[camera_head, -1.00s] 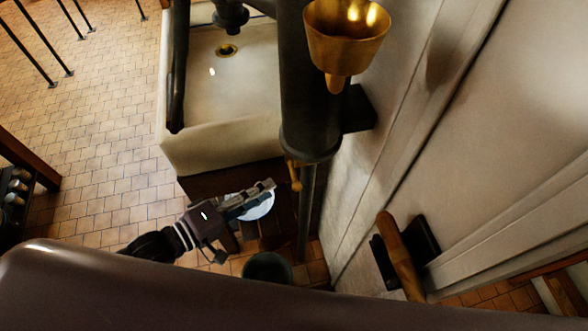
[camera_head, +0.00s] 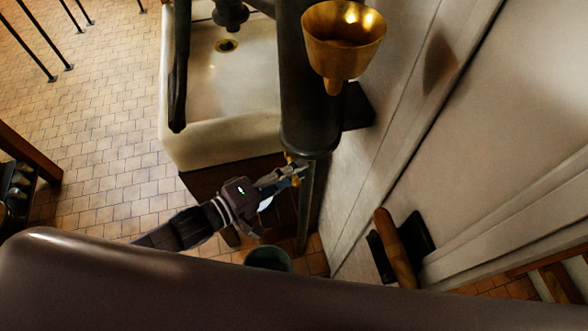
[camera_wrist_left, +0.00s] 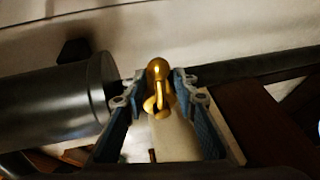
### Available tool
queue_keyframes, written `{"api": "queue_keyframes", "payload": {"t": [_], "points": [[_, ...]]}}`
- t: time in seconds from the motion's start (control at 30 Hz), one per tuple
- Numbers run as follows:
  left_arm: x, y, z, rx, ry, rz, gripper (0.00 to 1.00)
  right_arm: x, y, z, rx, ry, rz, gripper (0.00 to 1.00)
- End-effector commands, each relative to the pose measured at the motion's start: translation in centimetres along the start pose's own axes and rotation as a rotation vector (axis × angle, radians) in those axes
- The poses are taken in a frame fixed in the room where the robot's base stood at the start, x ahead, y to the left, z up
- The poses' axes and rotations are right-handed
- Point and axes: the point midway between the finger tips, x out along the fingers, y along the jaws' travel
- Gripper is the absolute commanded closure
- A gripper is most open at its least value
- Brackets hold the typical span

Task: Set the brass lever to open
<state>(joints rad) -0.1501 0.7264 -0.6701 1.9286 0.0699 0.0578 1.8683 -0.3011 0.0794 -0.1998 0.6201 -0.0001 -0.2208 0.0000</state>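The brass lever (camera_head: 289,157) is at the lower end of the thick dark pipe, partly hidden by my left gripper (camera_head: 285,176). In the left wrist view the lever (camera_wrist_left: 158,70) shows a round gold knob with a curved brass part under it. It stands between the two fingers of my left gripper (camera_wrist_left: 157,80). The fingers are apart, with a gap visible on each side of the knob. The lever's setting cannot be told. My right gripper is not in view.
The thick dark pipe (camera_head: 309,110) rises beside the lever, with a brass funnel (camera_head: 342,50) by its top. A white sink (camera_head: 225,145) is to the left. A dark bucket (camera_head: 268,258) stands below. A wooden handle (camera_head: 397,250) is on the wall at right.

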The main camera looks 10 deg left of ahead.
Motion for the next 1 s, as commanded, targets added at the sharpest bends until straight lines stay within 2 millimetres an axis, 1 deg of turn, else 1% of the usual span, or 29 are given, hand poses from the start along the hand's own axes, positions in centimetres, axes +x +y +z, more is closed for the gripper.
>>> {"api": "queue_keyframes", "payload": {"t": [0.2,0.27,0.4,0.47,1.0], "points": [[0.03,-0.03,0.02,0.000,0.000,0.000,0.73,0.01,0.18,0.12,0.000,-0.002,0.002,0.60],[0.03,-0.02,0.02,0.000,0.000,0.000,0.79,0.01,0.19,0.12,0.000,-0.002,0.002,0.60],[0.02,-0.02,0.02,0.000,0.000,0.000,0.94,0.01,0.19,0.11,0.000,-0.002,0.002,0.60],[0.01,-0.01,0.02,0.000,0.000,0.000,1.00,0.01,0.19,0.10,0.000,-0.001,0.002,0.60],[0.04,-0.26,0.03,0.017,0.005,0.008,1.00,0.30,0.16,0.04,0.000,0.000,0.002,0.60]]}}
